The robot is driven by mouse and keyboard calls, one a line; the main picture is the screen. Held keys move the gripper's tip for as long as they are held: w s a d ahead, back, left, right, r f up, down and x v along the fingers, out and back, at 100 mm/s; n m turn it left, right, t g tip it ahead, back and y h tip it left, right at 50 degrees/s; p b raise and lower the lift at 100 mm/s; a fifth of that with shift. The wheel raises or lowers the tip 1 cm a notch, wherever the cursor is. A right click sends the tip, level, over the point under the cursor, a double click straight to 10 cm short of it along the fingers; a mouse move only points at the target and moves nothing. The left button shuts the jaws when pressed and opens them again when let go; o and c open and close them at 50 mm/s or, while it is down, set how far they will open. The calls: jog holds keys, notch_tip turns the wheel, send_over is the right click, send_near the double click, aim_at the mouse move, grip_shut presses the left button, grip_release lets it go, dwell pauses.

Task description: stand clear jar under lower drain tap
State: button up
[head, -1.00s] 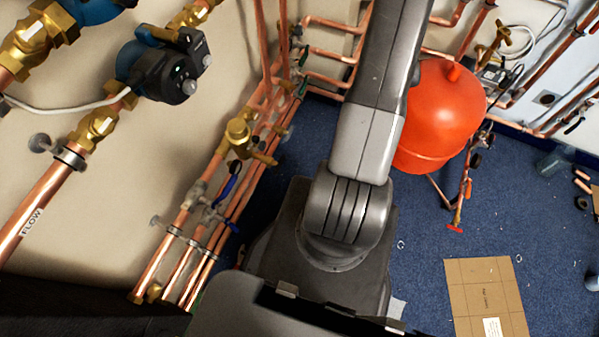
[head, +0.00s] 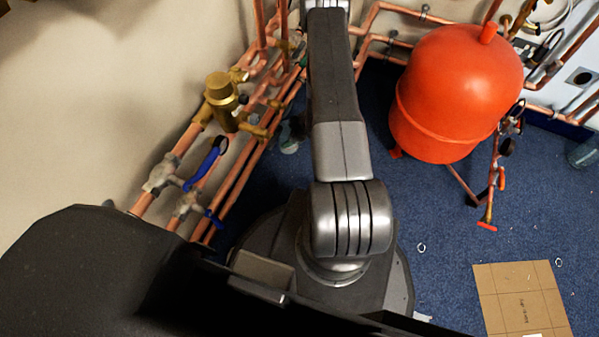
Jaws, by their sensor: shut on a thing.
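A clear, see-through vessel that looks like a jar (head: 583,153) is on the blue floor at the right edge, partly cut off. Another glassy, greenish thing (head: 288,138) is low beside the left pipe run; I cannot tell whether it is a jar. A tap with a red handle (head: 487,226) hangs low on a pipe below the red vessel. I cannot tell which is the lower drain tap. My gripper is out of view; my arm runs up past the top edge.
A big red vessel (head: 460,92) stands at the upper right. A brass fitting (head: 221,90) juts from the copper pipes (head: 238,178) along the left wall. A cardboard sheet (head: 520,297) lies at the lower right. Blue floor (head: 425,205) is open between my arm and the red-handled tap.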

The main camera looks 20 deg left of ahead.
jog(key=shift+n+g, duration=0.4)
jog(key=shift+n, duration=0.3)
jog(key=s+f, duration=0.1)
jog(key=a+f+b, duration=0.1)
jog(key=f, duration=0.1)
jog(key=s+f, duration=0.1)
jog(key=shift+s+a+f, duration=0.3)
jog(key=shift+a, duration=0.1)
jog(key=shift+f+b, duration=2)
jog(key=shift+f, duration=2.75)
jog(key=shift+f, duration=0.1)
jog(key=shift+f, duration=0.15)
jog(key=o, duration=1)
